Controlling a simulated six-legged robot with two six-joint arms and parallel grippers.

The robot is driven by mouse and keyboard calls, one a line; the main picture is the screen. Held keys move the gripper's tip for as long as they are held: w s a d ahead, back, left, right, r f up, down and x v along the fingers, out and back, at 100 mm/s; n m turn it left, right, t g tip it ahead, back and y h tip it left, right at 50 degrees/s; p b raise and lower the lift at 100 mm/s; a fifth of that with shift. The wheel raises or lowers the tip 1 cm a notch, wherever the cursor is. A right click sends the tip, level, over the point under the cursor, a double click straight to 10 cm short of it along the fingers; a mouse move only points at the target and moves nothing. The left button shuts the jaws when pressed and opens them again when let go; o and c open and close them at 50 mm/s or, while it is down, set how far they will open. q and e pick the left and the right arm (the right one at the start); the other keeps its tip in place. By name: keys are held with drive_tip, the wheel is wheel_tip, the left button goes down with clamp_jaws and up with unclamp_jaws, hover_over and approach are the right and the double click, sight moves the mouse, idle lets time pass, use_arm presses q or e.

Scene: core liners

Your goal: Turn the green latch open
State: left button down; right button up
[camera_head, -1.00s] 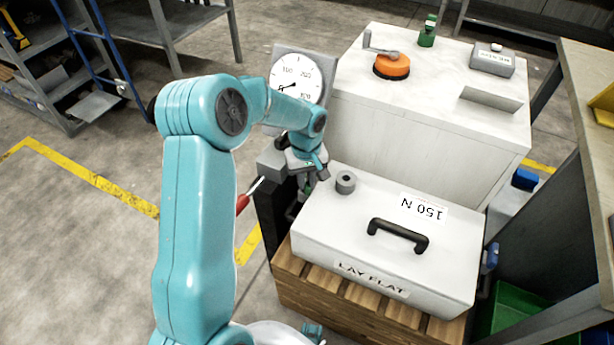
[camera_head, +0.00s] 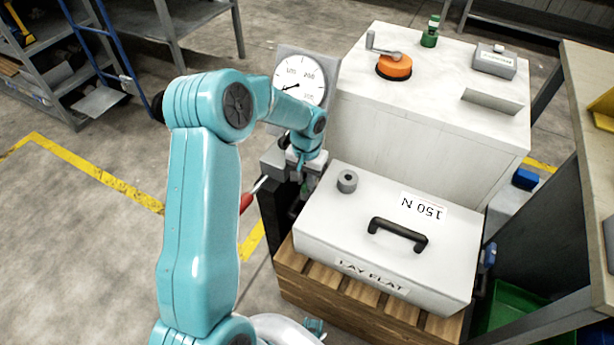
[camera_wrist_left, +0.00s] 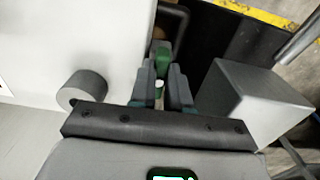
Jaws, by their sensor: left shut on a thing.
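The green latch (camera_wrist_left: 162,50) shows in the left wrist view, between the fingertips of my left gripper (camera_wrist_left: 163,72). The gripper is shut on it, with its dark grey fingers on either side. In the head view my left gripper (camera_head: 303,178) points down into the narrow gap beside the left side of the white lidded case (camera_head: 335,215). The latch is mostly hidden there by the gripper and the case edge.
The case has a grey knob (camera_head: 347,181) and a black handle (camera_head: 398,235), and sits on a wooden pallet (camera_head: 345,290). A grey block (camera_wrist_left: 255,100) stands close right of the fingers. A red-handled lever (camera_head: 247,202) is left. A white cabinet (camera_head: 420,130) stands behind.

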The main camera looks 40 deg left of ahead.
idle(0.3)
use_arm(q)
drive_tip(key=c, duration=1.1)
unclamp_jaws()
wheel_tip(320, 180, up, 16)
drive_tip(key=p, duration=0.3)
drive_tip(key=shift+r, duration=0.2)
drive_tip(key=shift+s, duration=0.15)
